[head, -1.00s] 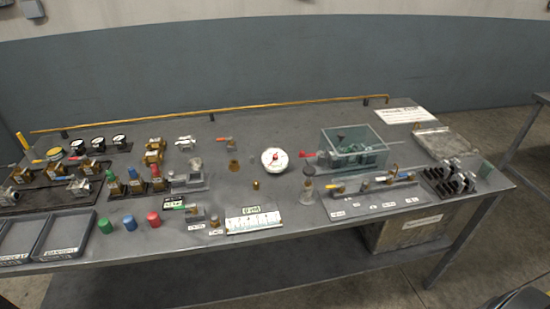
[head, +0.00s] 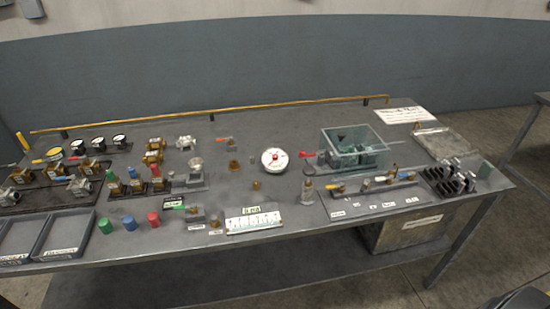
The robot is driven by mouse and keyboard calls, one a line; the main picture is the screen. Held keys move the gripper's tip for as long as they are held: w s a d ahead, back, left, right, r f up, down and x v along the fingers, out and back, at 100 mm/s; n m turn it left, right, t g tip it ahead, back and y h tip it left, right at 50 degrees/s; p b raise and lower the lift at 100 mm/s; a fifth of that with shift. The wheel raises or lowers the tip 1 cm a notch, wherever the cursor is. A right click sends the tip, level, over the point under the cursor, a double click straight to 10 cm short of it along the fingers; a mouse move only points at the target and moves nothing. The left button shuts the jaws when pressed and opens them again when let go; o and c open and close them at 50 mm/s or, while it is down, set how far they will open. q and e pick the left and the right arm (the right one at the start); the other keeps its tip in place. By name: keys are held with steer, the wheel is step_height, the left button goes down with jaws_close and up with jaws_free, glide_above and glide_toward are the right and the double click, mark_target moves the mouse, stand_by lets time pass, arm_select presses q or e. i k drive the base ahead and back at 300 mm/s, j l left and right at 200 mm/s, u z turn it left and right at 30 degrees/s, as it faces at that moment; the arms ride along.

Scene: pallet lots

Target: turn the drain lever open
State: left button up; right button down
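Several small valves with coloured levers stand on the grey workbench (head: 290,120); the labels are too small to read, so I cannot tell which is the drain lever. A red lever (head: 307,154) sticks out to the left of a clear-walled box (head: 352,147) at the right of the bench. A green lever (head: 173,206) sits on a small valve near the front edge. Neither of my grippers is in view.
A white round gauge (head: 275,160) lies mid-bench. Red (head: 153,219), blue (head: 129,222) and green (head: 105,225) caps stand near the front left, beside grey trays (head: 64,236). A yellow rail (head: 220,110) runs along the back. The rear middle is mostly clear.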

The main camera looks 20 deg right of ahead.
mark_target(342, 184)
steer(key=z, duration=1.25)
